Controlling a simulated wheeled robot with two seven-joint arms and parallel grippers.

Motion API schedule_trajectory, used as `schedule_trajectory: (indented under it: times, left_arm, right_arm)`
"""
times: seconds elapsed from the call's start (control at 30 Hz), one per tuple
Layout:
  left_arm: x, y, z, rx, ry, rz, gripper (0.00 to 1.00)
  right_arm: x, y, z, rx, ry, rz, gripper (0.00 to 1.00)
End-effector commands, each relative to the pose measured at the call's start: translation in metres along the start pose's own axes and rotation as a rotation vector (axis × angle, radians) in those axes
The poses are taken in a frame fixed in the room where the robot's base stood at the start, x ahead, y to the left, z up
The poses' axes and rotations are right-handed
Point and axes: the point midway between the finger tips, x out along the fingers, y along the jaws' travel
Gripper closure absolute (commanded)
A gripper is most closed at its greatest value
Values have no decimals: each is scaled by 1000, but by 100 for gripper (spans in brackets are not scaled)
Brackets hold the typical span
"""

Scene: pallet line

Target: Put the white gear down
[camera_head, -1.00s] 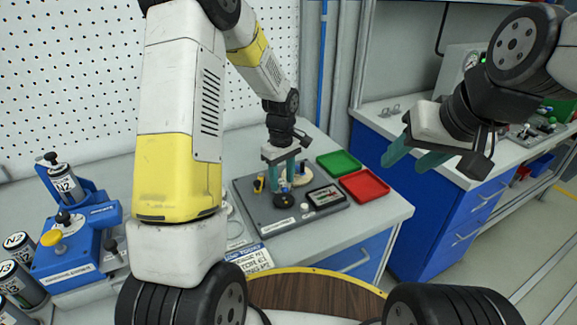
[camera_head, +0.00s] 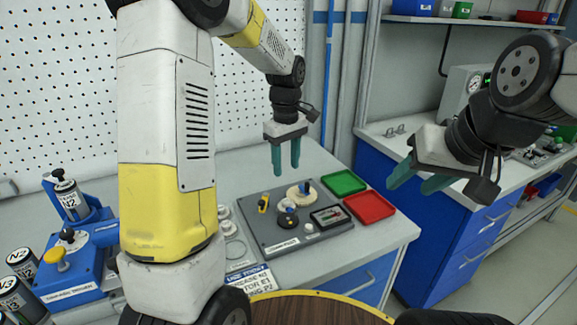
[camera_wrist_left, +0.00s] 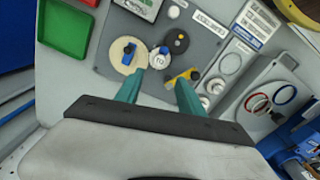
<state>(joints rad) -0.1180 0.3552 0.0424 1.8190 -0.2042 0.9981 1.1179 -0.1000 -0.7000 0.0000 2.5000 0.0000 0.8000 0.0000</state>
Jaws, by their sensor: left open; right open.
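The white gear (camera_head: 287,206), a small white piece with a blue top, stands on the dark grey board (camera_head: 270,238). In the left wrist view the white gear (camera_wrist_left: 161,59) sits between a cream disc (camera_wrist_left: 123,64) with a blue knob and a black disc (camera_wrist_left: 179,40). Whether it touches them is unclear. My left gripper (camera_head: 286,170) hangs above the board, fingers down, open and empty. The left wrist view shows its spread fingers (camera_wrist_left: 158,80) with nothing between them. My right gripper (camera_head: 409,187) is open and empty, off to the right.
A yellow piece (camera_head: 263,203) stands at the board's left. A green tray (camera_head: 343,182) and a red tray (camera_head: 369,206) lie to the right. A blue device (camera_head: 72,265) and several canisters stand at the left. The air around my left gripper is clear.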

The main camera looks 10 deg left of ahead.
Motion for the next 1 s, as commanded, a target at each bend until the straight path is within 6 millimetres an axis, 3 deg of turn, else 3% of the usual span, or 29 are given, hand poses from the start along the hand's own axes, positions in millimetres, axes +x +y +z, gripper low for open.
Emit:
schedule_trajectory:
  times: [0.17, 0.3, 0.5, 0.8, 1.0]
  left_arm:
    - [-34, -21, 10, 92, 26, 59, 54]
    - [-69, -52, 26, 230, 69, 137, 54]
    - [-105, -98, 56, 434, 156, 241, 54]
    - [-126, -162, 104, 723, 327, 360, 54]
    - [-125, -185, 124, 844, 413, 395, 54]
  right_arm:
    - [0, 0, 0, 0, 0, 0, 51]
    - [0, 0, 0, 0, 0, 0, 51]
    - [0, 0, 0, 0, 0, 0, 51]
    - [0, 0, 0, 0, 0, 0, 51]
    - [0, 0, 0, 0, 0, 0, 51]
